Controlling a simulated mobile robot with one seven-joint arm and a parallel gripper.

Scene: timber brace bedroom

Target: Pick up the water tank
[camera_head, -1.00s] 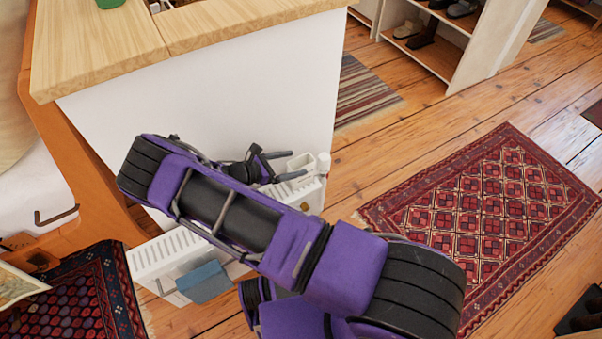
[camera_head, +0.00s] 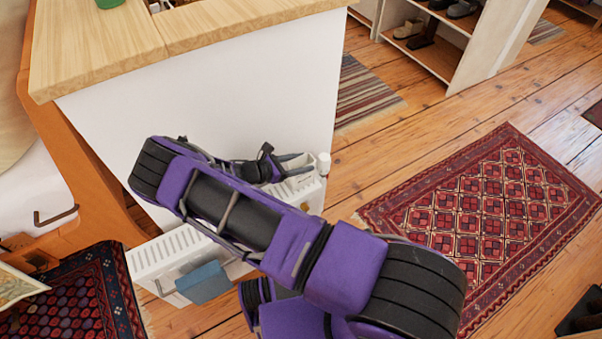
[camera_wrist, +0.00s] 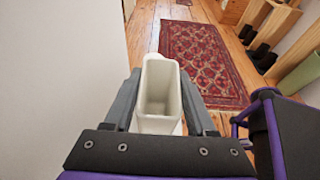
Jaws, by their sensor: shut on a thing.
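The water tank (camera_wrist: 159,88) is a small, white, open-topped box. In the wrist view it sits between the two grey fingers of my gripper (camera_wrist: 160,104), which is shut on it, and its inside looks empty. In the head view my gripper (camera_head: 287,167) is at the right end of the white radiator (camera_head: 160,258), close to its top. There the tank is mostly hidden by the gripper, and I cannot tell whether it touches the radiator.
A white cabinet with a wooden top (camera_head: 110,55) stands right behind the radiator. A blue cloth (camera_head: 203,283) hangs on the radiator's front. A red patterned rug (camera_head: 485,215) lies on open wooden floor to the right. A shoe shelf (camera_head: 430,55) stands at the back.

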